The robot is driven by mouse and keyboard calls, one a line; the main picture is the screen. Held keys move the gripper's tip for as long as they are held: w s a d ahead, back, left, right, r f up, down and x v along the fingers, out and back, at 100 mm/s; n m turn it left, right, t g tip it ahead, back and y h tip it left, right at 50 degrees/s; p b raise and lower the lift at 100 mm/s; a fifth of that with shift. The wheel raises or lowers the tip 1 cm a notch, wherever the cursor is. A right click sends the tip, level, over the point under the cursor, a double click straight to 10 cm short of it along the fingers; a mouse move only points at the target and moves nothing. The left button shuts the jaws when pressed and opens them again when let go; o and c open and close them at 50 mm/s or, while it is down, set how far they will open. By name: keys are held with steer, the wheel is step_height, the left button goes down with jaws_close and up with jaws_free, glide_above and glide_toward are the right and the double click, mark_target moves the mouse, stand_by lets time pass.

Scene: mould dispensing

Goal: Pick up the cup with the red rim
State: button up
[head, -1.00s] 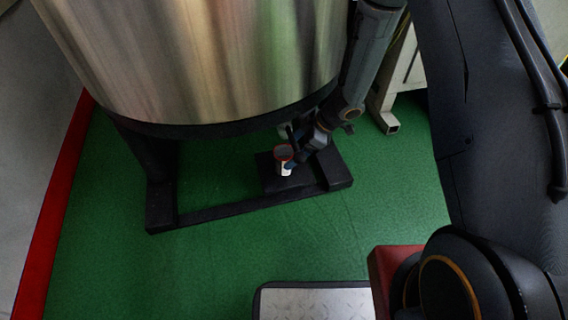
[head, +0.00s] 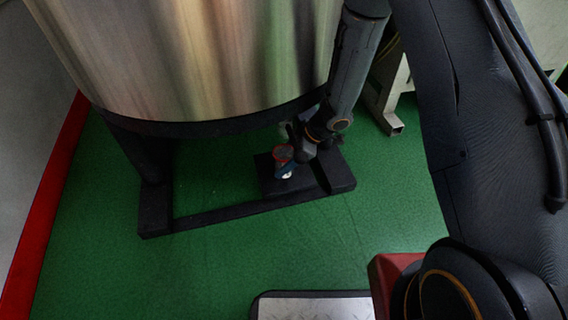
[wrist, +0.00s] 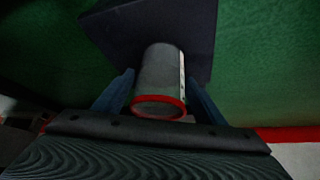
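The cup with the red rim (head: 283,153) stands on a dark block under the big metal tank. In the wrist view the cup (wrist: 160,80) is grey with a pale label strip on its right side, its red rim toward the camera. The far finger is hidden in the head view.
The steel tank (head: 190,55) hangs just above and behind the cup. The dark block (head: 266,176) joins a low black frame bar (head: 235,207). A pale stand (head: 392,115) is behind my arm at right.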

steer(key=c, duration=0.9)
steer(key=shift+r+p, duration=0.2)
steer(key=shift+p, duration=0.15)
